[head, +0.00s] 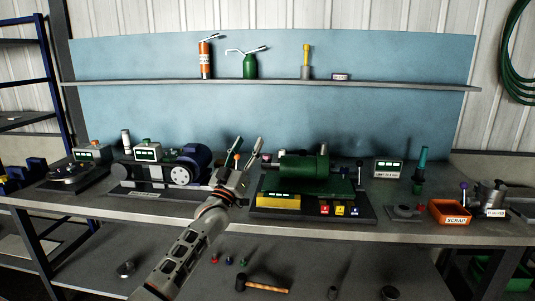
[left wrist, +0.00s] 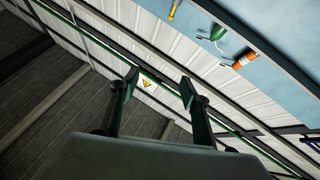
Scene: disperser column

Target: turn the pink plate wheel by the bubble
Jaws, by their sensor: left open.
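I cannot make out a pink plate wheel or a bubble level in either view. My left gripper (head: 247,145) is raised above the front of the bench, between the motor unit and the green machine, with its fingers pointing up. Its two fingers stand apart and nothing is between them. In the left wrist view the open fingers (left wrist: 159,82) point toward the wall and roof. My arm hides part of the bench between the two machines. My right gripper does not show.
The bench holds a motor unit (head: 186,167), a green machine (head: 304,168), an orange scrap bin (head: 449,212) and a dark round device (head: 71,173) at left. A shelf (head: 275,83) with bottles runs behind. A hammer (head: 262,285) lies on the lower shelf.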

